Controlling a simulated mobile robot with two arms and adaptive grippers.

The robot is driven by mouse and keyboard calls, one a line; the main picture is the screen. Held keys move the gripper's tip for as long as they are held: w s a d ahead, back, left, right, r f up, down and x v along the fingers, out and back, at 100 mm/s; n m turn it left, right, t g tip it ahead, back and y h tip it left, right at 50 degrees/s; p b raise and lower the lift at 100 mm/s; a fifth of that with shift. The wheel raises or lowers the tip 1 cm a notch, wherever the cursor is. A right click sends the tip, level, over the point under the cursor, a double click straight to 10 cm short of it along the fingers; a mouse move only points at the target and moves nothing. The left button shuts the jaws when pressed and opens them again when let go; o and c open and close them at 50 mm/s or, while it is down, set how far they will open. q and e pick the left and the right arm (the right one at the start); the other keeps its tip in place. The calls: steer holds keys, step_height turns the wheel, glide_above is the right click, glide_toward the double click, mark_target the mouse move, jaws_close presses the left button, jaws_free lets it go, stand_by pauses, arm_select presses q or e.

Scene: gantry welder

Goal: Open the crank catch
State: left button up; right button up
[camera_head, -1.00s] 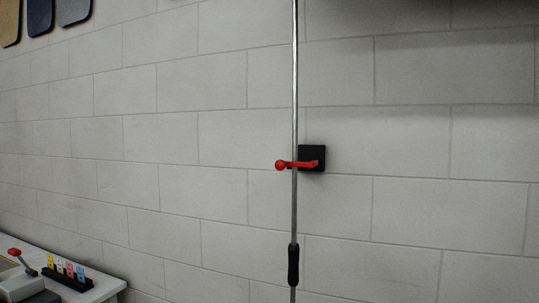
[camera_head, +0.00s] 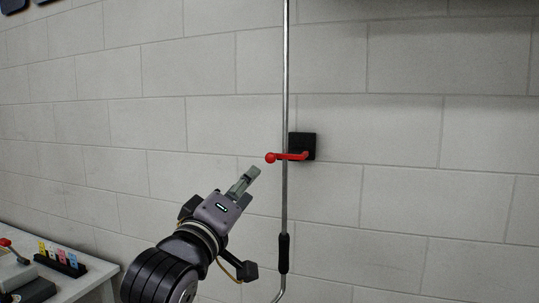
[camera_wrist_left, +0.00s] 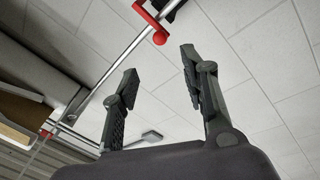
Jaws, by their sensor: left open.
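The crank catch is a red handle (camera_head: 291,156) with a red ball end, on a black wall plate (camera_head: 303,143). The handle lies across a thin vertical metal rod (camera_head: 285,100) and points left. My left gripper (camera_head: 254,172) is just below and left of the red ball, apart from it. In the left wrist view, my left gripper (camera_wrist_left: 158,62) has its two fingers spread with nothing between them. The red handle (camera_wrist_left: 150,20) shows there beyond the fingertips, at the top, beside the rod (camera_wrist_left: 125,55). My right gripper is not in view.
The rod has a black grip (camera_head: 284,253) low down, to the right of my left arm. A bench (camera_head: 95,275) with a holder of coloured tags (camera_head: 60,262) stands at the lower left. The block wall behind is otherwise bare around the catch.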

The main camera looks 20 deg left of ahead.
mark_target(268, 159)
arm_select(q)
steer(key=p+x, duration=0.4)
steer(key=x, duration=0.9)
steer(key=shift+w, duration=0.1)
steer(key=shift+w+p, duration=0.3)
steer(key=shift+w, duration=0.2)
steer(key=shift+c, duration=0.5)
steer(key=shift+r, duration=0.1)
jaws_close()
steer(key=shift+s, duration=0.1)
